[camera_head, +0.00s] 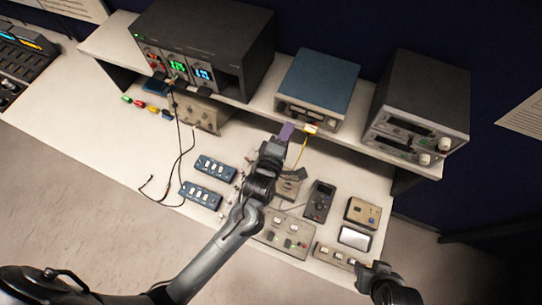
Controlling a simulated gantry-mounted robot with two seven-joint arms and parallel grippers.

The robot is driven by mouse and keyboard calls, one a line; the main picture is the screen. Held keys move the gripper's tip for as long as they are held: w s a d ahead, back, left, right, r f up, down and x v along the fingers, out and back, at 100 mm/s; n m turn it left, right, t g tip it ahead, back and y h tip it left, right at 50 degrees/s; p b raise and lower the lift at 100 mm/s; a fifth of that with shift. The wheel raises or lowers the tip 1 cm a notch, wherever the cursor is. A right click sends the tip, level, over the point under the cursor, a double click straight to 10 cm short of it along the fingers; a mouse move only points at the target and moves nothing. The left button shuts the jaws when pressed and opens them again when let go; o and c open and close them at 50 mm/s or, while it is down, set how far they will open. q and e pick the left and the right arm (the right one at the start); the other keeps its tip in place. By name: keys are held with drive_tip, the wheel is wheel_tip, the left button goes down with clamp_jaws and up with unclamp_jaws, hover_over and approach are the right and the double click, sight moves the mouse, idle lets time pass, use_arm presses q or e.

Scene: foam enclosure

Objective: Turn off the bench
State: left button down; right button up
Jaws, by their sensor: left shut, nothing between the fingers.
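The bench (155,175) is a white table with a raised shelf at the back. A dark instrument rack (195,45) on the shelf at the left has lit green and blue displays. A blue-topped unit (318,82) stands mid-shelf, and a dark double unit with knobs (425,100) stands at the right. My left gripper (285,133) is shut and empty, its tip just below and in front of the blue-topped unit's left corner. My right gripper (375,274) is low at the right, by the bench's front edge; its fingers are not clear.
Two blue switch blocks (208,182) lie left of my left arm. A dark handheld meter (319,201), a beige box (362,213) and a switch panel (285,233) lie at the right. Black cables (178,150) hang from the rack. The bench's left front is mostly clear.

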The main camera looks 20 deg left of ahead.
use_arm(q)
drive_tip(key=s+b, duration=0.3)
drive_tip(key=s, duration=0.8)
drive_tip(key=shift+r, duration=0.45)
drive_tip(key=shift+s+a, duration=0.1)
drive_tip(key=s+a+r+m+g+p, duration=0.1)
drive_tip(key=s+a+m+g+p, duration=0.2)
drive_tip(key=a+m+p, duration=0.3)
drive_tip(key=s+a+f+m+g, duration=0.2)
drive_tip(key=s+m+g, duration=0.3)
drive_tip(key=s+m, duration=0.1)
drive_tip(key=s+a+f+m+g, duration=0.2)
drive_tip(key=s+f+m+g, duration=0.1)
drive_tip(key=s+m+g, duration=0.2)
drive_tip(key=shift+s+a+f+m+g, duration=0.15)
drive_tip(key=shift+s+a+m+g, duration=0.15)
drive_tip(key=shift+s+m, duration=0.7)
